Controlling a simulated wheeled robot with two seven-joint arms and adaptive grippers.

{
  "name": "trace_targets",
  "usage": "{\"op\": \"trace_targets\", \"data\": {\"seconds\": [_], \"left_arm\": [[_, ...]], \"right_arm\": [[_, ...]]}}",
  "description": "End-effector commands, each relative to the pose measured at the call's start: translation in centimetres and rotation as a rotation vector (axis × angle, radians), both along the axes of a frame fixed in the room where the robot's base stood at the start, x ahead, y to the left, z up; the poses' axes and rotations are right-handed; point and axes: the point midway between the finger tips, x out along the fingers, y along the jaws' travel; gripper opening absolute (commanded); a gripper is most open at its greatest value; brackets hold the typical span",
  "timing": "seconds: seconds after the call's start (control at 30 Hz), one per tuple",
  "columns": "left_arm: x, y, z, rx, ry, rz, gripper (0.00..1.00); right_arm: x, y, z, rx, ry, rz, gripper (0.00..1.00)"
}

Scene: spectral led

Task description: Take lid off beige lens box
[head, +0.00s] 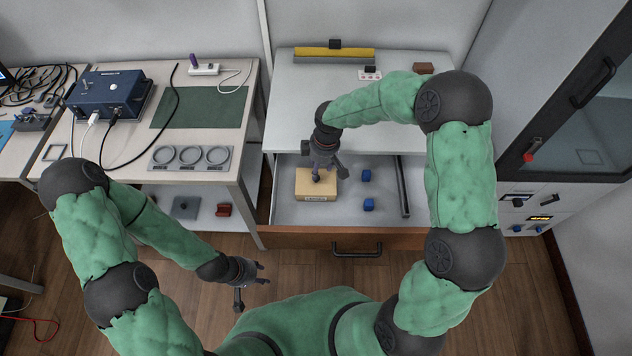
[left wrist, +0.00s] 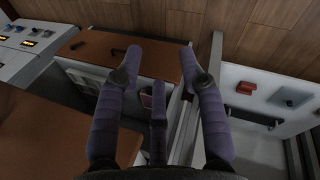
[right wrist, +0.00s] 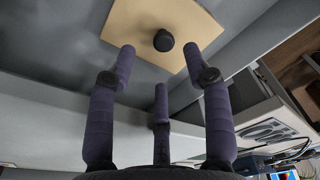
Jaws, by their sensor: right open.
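The beige lens box (head: 315,190) sits in the open drawer (head: 285,212), at its left side. Its lid is on, with a dark round knob on top. In the right wrist view the beige lid (right wrist: 150,22) and its black knob (right wrist: 163,40) lie just beyond the fingertips. My right gripper (head: 322,172) is over the box, close to the knob; its fingers (right wrist: 160,68) are spread and empty, and I cannot see contact. My left gripper (head: 254,283) is open and empty, low in front of the bench; its spread fingers show in the left wrist view (left wrist: 156,65).
Two small blue blocks (head: 368,204) and a dark rail (head: 403,187) are in the drawer, right of the box. The white top (head: 350,110) overhangs behind. The left bench (head: 200,95) carries a blue device (head: 110,93) and a ring holder (head: 190,158).

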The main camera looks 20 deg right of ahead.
Motion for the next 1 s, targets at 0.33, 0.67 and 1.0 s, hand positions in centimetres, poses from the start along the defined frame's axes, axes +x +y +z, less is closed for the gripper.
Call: {"op": "trace_targets", "data": {"seconds": [0.33, 0.67, 1.0], "left_arm": [[0.0, 0.0, -2.6, 0.000, 0.000, 0.000, 0.40], [0.0, 0.0, -2.7, 0.000, -0.001, 0.000, 0.40], [0.0, 0.0, -2.7, 0.000, -0.001, 0.000, 0.40]], "right_arm": [[-0.1, 0.8, -4.3, 0.000, 0.002, 0.001, 0.51], [0.0, 0.9, -4.8, 0.001, -0.001, 0.000, 0.48], [0.0, 0.9, -4.8, 0.001, -0.001, 0.000, 0.01]]}}
